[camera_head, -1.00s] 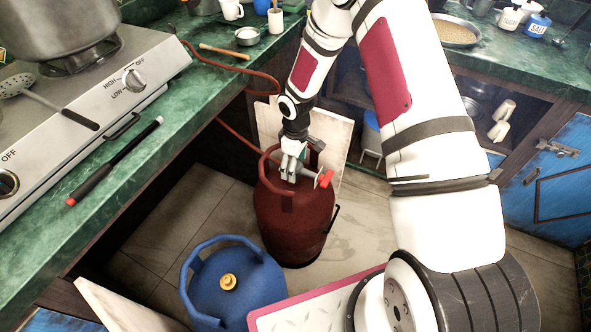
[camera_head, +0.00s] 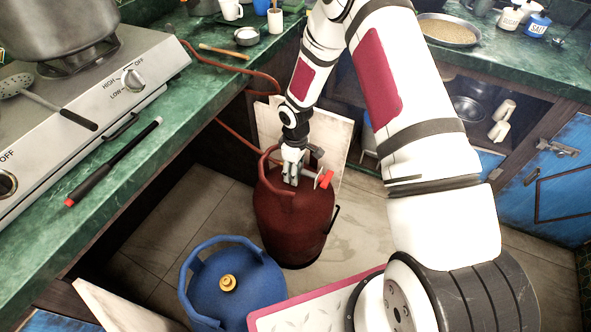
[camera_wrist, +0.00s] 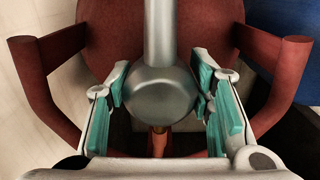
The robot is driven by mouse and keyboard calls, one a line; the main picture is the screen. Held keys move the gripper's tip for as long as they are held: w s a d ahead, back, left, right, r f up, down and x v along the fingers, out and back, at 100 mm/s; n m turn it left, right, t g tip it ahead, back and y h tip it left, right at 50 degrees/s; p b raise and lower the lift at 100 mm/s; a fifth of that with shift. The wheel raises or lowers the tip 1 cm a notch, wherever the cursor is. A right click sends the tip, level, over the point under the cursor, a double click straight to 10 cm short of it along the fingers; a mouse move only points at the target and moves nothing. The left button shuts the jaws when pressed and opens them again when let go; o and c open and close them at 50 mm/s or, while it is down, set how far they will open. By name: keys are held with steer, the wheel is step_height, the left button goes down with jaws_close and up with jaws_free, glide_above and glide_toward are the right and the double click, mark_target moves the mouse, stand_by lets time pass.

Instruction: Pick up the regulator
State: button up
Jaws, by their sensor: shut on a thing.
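The regulator (camera_head: 309,174) is a grey metal piece with a red knob on its right end. It sits at the top of the red gas cylinder (camera_head: 290,222), inside the collar handle. In the wrist view, the regulator's round grey body (camera_wrist: 160,93) and straight stem are between the teal finger pads. A brass-coloured part shows just below it. My gripper (camera_head: 292,178) points down into the collar and is shut on the regulator; its fingers (camera_wrist: 160,88) flank the body on both sides. Whether the regulator is still seated on the valve is hard to tell.
A blue cylinder (camera_head: 232,285) stands in front, to the left. The red collar (camera_wrist: 38,95) surrounds my gripper closely. A pale board (camera_head: 335,130) leans behind the red cylinder. An orange hose (camera_head: 235,67) runs from the counter. The stove (camera_head: 95,75) and green counter are at left.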

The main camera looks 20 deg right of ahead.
step_height(320, 180, up, 10)
steer(key=shift+f+p, duration=0.2)
steer(key=shift+p, duration=0.35)
steer(key=shift+r+p, duration=1.4)
steer(key=shift+r, duration=1.35)
